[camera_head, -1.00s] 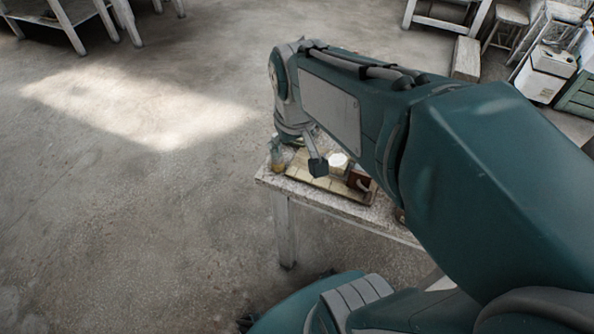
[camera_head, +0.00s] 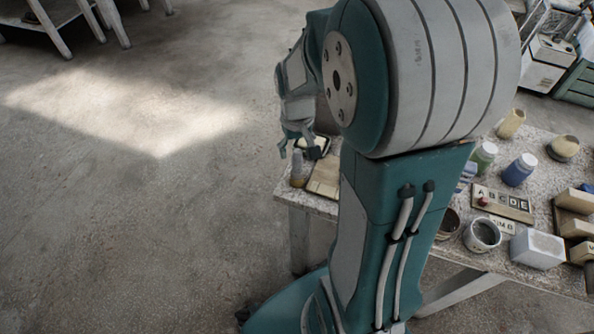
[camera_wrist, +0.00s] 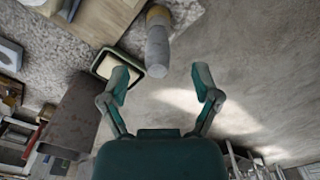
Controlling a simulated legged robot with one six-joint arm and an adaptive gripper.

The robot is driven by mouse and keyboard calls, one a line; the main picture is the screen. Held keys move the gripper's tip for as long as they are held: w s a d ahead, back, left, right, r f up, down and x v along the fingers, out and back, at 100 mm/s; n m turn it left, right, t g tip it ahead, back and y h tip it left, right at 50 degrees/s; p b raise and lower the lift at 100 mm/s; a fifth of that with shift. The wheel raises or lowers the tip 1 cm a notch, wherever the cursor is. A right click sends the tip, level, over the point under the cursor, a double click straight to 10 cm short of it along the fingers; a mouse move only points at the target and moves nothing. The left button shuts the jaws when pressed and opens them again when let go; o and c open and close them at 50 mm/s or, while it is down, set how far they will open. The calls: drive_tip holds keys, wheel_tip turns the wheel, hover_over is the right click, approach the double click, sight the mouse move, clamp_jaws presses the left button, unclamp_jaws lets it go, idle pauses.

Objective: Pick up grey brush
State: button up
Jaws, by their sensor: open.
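My gripper (camera_wrist: 160,78) is open in the wrist view, with nothing between its fingers. In the head view my gripper (camera_head: 297,148) hangs over the left end of the table. A grey upright piece with a tan end (camera_wrist: 157,42) stands just ahead of the fingertips in the wrist view. It shows in the head view as a narrow grey and tan piece (camera_head: 297,168) near the table corner, just below my gripper. It may be the grey brush, but I cannot tell for sure. No other brush is clear.
A dark-rimmed dish with a cream inside (camera_wrist: 125,65) sits close to the left finger. The speckled table (camera_head: 520,145) holds jars, a grey pot (camera_head: 482,236), a white block (camera_head: 538,249) and letter tiles (camera_head: 502,203). The floor left of the table is open.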

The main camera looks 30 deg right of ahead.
sight(297, 150)
drive_tip(key=f, duration=0.4)
drive_tip(key=shift+w+d+f, duration=0.15)
drive_tip(key=shift+w+f, duration=0.05)
drive_tip(key=shift+f, duration=0.05)
clamp_jaws()
drive_tip(key=shift+r, duration=0.15)
drive_tip(key=shift+r, duration=0.35)
wheel_tip(297, 150, up, 2)
drive_tip(key=shift+r, duration=0.15)
drive_tip(key=s+d+r, duration=0.2)
drive_tip(key=s+r, duration=0.7)
drive_tip(key=s, duration=0.5)
drive_tip(key=shift+r, duration=0.4)
